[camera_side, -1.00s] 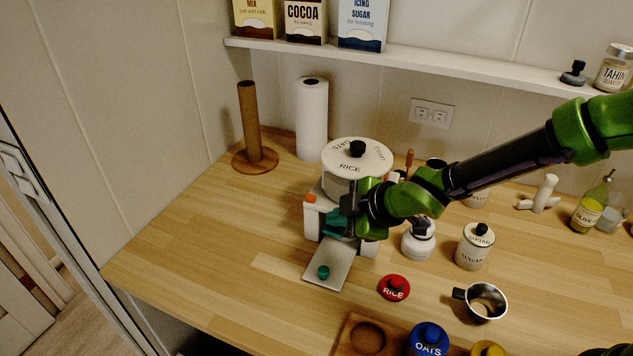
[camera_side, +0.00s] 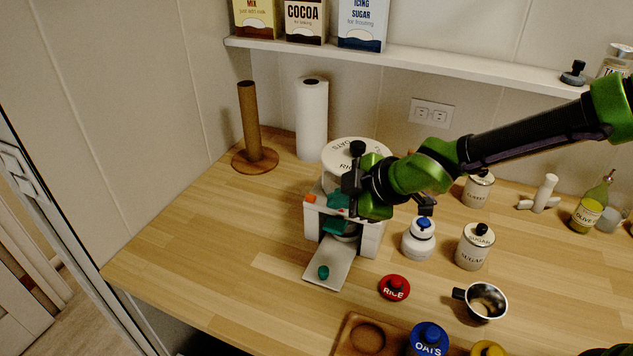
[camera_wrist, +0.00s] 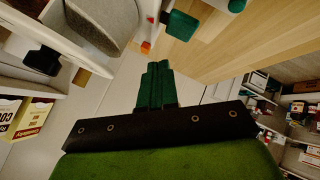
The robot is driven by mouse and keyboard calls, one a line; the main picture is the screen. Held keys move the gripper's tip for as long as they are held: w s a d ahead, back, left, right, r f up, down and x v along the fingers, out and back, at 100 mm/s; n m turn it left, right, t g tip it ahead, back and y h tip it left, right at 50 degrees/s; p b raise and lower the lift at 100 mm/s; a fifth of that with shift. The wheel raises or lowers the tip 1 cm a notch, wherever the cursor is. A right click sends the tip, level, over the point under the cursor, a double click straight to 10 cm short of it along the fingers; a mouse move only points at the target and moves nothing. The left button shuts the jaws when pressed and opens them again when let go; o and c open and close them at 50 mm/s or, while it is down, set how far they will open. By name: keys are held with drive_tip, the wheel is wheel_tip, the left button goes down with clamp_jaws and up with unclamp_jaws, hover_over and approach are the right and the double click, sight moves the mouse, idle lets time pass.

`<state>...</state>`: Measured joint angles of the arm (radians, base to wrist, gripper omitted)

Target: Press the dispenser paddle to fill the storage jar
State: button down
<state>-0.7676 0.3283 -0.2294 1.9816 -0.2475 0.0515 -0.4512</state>
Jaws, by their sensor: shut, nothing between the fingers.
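The dispenser has a round white drum (camera_side: 340,153) lettered RICE and OATS, with a black knob, on a white stand (camera_side: 370,240). Its teal paddle (camera_side: 336,226) sticks out at the front; it also shows in the wrist view (camera_wrist: 180,25). My gripper (camera_side: 338,202) is shut and empty, just above the paddle. In the wrist view its green fingers (camera_wrist: 157,85) are together, with a gap between them and the paddle. A metal slide (camera_side: 328,262) with a teal knob (camera_side: 323,272) lies below. Something pale sits behind the paddle; I cannot tell whether it is the storage jar.
A red RICE lid (camera_side: 394,288), a white blue-topped jar (camera_side: 419,239), a sugar jar (camera_side: 475,247) and a metal cup (camera_side: 484,301) stand to the right. A paper roll (camera_side: 312,118) and a wooden holder (camera_side: 254,135) are behind. The counter's left side is clear.

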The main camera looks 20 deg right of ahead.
drive_tip(key=shift+r, duration=1.3)
drive_tip(key=shift+s+d+f+m, duration=0.1)
drive_tip(key=shift+f+m, duration=0.05)
drive_tip(key=shift+m, duration=0.15)
drive_tip(key=s+d+r+m+h, duration=0.1)
drive_tip(key=s+d+r+m, duration=0.2)
drive_tip(key=s+d+m, duration=0.6)
drive_tip(key=s+d+r+m+g+h, duration=0.1)
drive_tip(key=s+d+r+m, duration=0.3)
drive_tip(key=s+d+m, duration=0.4)
drive_tip(key=s+d, duration=0.3)
drive_tip(key=d, duration=0.3)
drive_tip(key=shift+s+r+m, duration=0.3)
drive_tip(key=shift+m, duration=0.1)
